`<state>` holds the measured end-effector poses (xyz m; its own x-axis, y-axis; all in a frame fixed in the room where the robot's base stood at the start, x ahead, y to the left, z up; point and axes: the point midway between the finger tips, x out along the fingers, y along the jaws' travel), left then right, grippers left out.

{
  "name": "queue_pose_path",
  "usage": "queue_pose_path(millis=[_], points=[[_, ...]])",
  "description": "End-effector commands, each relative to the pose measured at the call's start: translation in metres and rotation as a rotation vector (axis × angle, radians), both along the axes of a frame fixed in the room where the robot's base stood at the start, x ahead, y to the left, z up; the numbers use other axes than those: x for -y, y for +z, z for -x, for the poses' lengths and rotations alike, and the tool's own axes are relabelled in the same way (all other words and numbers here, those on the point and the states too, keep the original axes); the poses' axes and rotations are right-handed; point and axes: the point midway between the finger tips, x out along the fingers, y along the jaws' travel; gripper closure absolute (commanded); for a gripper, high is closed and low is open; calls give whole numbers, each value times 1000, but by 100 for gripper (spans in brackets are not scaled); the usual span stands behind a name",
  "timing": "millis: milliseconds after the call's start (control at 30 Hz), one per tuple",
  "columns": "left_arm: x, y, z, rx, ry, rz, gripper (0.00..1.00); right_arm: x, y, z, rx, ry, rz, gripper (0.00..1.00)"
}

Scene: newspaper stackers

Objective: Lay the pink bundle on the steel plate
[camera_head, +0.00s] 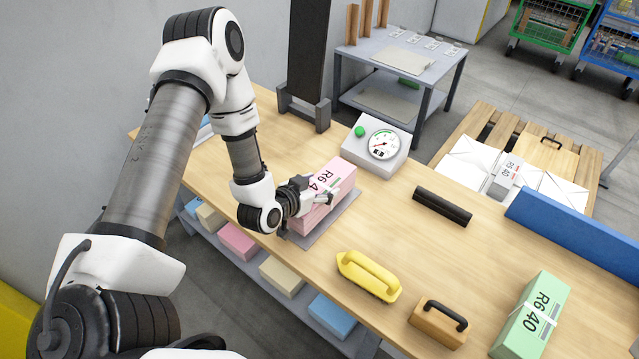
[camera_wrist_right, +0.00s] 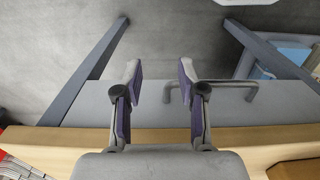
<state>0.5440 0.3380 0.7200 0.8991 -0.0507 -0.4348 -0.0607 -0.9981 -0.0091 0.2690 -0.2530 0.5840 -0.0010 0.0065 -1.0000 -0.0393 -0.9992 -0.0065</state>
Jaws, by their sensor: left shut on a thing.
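The pink bundle (camera_head: 330,174) is a block with a white band and "R64" showing on top. It is over the grey steel plate (camera_head: 331,221) on the wooden bench. I cannot tell whether it touches the plate or is just above it. My left gripper (camera_head: 319,194) is shut on the pink bundle, reaching in from the left and hiding part of it. In the right wrist view my right gripper (camera_wrist_right: 160,77) is open and empty, with its two fingers wide apart.
On the bench (camera_head: 425,245) are a dial scale (camera_head: 372,144), a black bar (camera_head: 442,206), a yellow-handled tool (camera_head: 368,275), a brown block with a black handle (camera_head: 438,324) and a green bundle (camera_head: 533,315). A blue rail (camera_head: 575,233) lines the far edge. Bench between is clear.

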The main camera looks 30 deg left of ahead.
Motion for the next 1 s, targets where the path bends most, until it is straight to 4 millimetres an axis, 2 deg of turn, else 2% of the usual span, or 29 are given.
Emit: queue_pose_path(millis=[33, 133, 1000], points=[[0, -6, -1, 4, 0, -1, 99, 0, -7, 0, 0, 0, 0, 60], [0, -10, -1, 5, 0, -1, 99, 0, -9, 0, 0, 0, 0, 60], [0, -18, -1, 5, 1, 0, 99, 0, -15, 0, 0, 0, 0, 60]])
